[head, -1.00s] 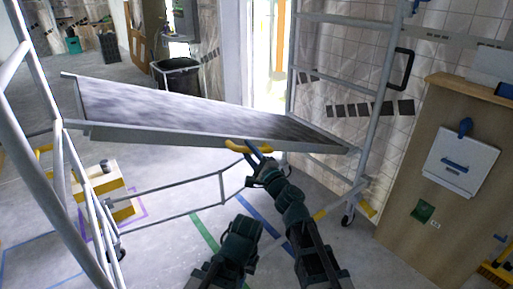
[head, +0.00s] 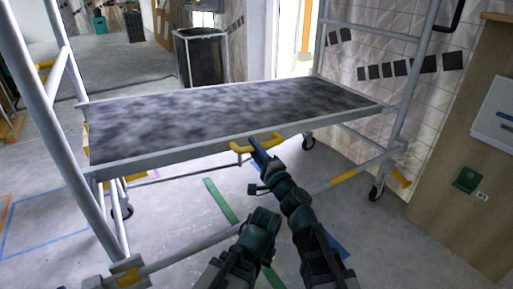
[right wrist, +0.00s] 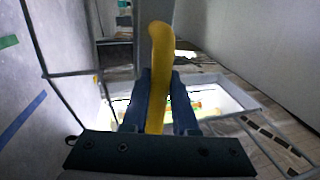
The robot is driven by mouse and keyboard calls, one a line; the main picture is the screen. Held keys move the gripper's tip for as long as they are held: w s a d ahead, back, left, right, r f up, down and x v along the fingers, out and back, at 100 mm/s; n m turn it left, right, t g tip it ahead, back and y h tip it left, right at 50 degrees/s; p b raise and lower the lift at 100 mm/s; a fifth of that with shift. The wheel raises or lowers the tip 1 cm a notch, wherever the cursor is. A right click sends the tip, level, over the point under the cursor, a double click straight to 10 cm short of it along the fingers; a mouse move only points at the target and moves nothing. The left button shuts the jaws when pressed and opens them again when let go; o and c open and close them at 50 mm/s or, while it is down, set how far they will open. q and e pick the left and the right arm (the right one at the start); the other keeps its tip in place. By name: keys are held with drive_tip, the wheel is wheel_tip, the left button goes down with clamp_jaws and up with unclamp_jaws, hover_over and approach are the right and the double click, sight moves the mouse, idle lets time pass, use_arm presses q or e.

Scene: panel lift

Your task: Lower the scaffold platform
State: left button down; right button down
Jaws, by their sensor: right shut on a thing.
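The scaffold platform (head: 230,115) is a mottled grey deck with a light metal rim, spanning the two end frames. Its top faces up and shows broadly in the head view. A yellow handle (head: 238,146) is on its front edge. My right gripper (head: 262,150) is at this handle. In the right wrist view the yellow handle (right wrist: 158,60) stands between the two dark blue fingers, and my right gripper (right wrist: 158,100) is shut on it. The fingers hide part of the handle.
The left scaffold frame (head: 62,120) and right frame (head: 408,95) rise beside the deck. Castors (head: 377,192) stand on the floor. A low rail with yellow sleeves (head: 343,178) crosses in front. A wooden panel (head: 465,160) stands at right; a black bin (head: 203,58) is behind.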

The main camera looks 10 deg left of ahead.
wheel_tip(320, 180, down, 8)
drive_tip(key=n+b, duration=0.1)
drive_tip(key=b, duration=0.5)
drive_tip(key=shift+r, duration=0.25)
drive_tip(key=shift+s+f, duration=0.1)
drive_tip(key=shift+s, duration=0.15)
drive_tip(key=c, duration=0.7)
unclamp_jaws()
drive_tip(key=shift+w+a+f, duration=0.1)
drive_tip(key=b+v, duration=0.1)
drive_tip(key=v, duration=0.6)
drive_tip(key=shift+b, duration=0.3)
